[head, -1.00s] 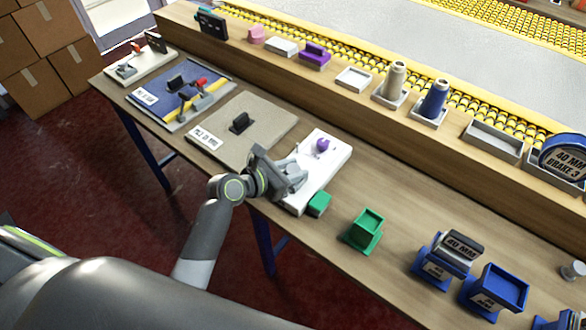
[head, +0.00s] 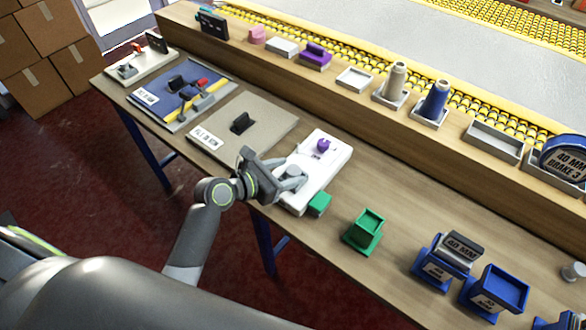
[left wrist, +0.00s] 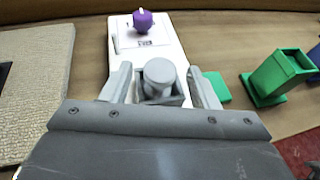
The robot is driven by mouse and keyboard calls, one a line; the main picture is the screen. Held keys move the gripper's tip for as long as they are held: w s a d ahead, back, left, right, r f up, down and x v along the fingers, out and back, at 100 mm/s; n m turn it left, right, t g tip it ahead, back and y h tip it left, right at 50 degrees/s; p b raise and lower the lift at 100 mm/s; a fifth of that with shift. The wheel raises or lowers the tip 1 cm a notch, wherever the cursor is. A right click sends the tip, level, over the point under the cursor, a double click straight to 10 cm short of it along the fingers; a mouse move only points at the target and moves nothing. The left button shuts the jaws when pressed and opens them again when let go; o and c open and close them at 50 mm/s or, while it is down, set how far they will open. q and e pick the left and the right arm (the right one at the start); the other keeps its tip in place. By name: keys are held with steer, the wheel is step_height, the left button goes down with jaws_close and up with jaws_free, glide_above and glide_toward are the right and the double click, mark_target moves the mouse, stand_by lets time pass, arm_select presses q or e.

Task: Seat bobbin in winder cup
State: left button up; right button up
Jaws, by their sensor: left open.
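The winder is a white board (head: 322,160) with a purple knob (head: 323,145), also at the top of the left wrist view (left wrist: 144,21). A grey round-topped bobbin (left wrist: 159,74) stands upright in a square grey cup (left wrist: 175,100) near the board's front end. The bobbin looks seated in the cup, but its lower part is partly hidden. My left gripper (head: 293,176) is open, with one finger on each side of the bobbin and cup. In the left wrist view gaps show between the fingers and the bobbin. My right gripper is not in view.
A green block (head: 319,204) sits close beside the board, and a green holder (head: 365,228) stands further right. A beige mat (head: 262,122) lies to the left. Blue stands (head: 495,290) are at the right. Cones and trays line the raised shelf behind.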

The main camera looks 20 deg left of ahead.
arm_select(q)
steer(key=v, duration=0.9)
steer(key=shift+s, duration=0.15)
steer(key=s+a+f+m+g+y, duration=0.2)
steer(key=s+a+m+y, duration=0.1)
steer(key=s+m, duration=0.5)
steer(key=s+a+f+m+g+y, duration=0.3)
steer(key=s+m, duration=0.2)
steer(key=m, duration=0.6)
steer(key=s+a+f+m+g+y, duration=0.2)
steer(key=s+a+m+y, duration=0.1)
steer(key=s+m, duration=0.5)
step_height(320, 180, down, 25)
steer(key=a+m+g, duration=0.2)
steer(key=s+d+f, duration=0.1)
steer(key=s+f, duration=1.3)
steer(key=f, duration=0.1)
steer(key=shift+d+f+g, duration=0.4)
